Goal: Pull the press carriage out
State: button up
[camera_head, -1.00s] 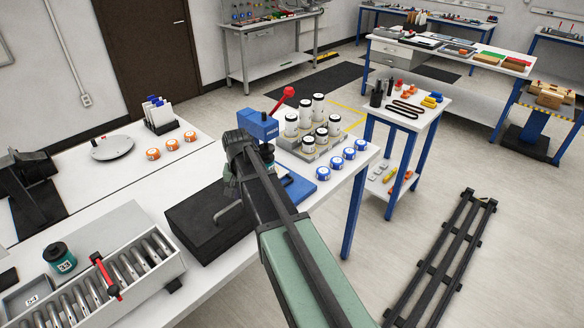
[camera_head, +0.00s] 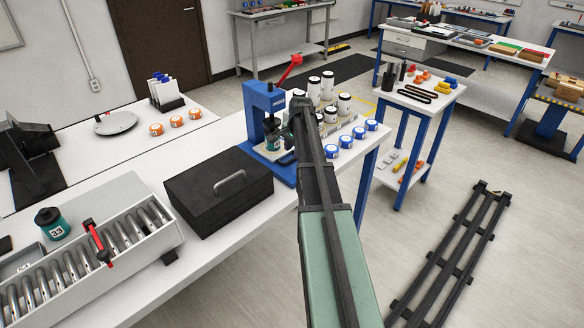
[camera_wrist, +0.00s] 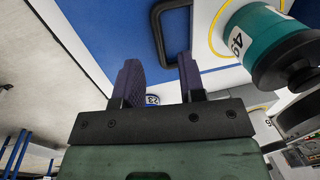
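The blue press (camera_head: 264,105) with its red lever (camera_head: 290,68) stands on the white bench in the head view. A dark teal bottle (camera_head: 272,140) stands at the press; a teal bottle with a black cap (camera_wrist: 270,40) also shows large at the upper right of the wrist view. A blue surface with a black bar handle (camera_wrist: 160,35) lies ahead of my gripper (camera_wrist: 158,68) in the wrist view. My fingers are apart and empty. The handle appears just beyond the fingertips; I cannot tell whether it reaches between them. In the head view my arm hides the gripper.
A black box with a handle (camera_head: 220,198) sits left of the press. White jars (camera_head: 328,88) and blue-labelled rolls or tins (camera_head: 346,141) stand close to the right. A roller tray (camera_head: 92,250) is at lower left. A floor rack (camera_head: 450,255) lies at right.

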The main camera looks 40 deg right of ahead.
aim_at(292, 159)
jog(key=f, duration=0.1)
jog(key=f+b, duration=0.2)
jog(key=f, duration=0.1)
jog(key=shift+w, duration=0.35)
jog(key=shift+r, duration=0.1)
grip_shut()
jog(key=s, duration=0.7)
jog(key=s+d, duration=0.1)
jog(key=s, duration=0.3)
jog(key=shift+d, duration=0.1)
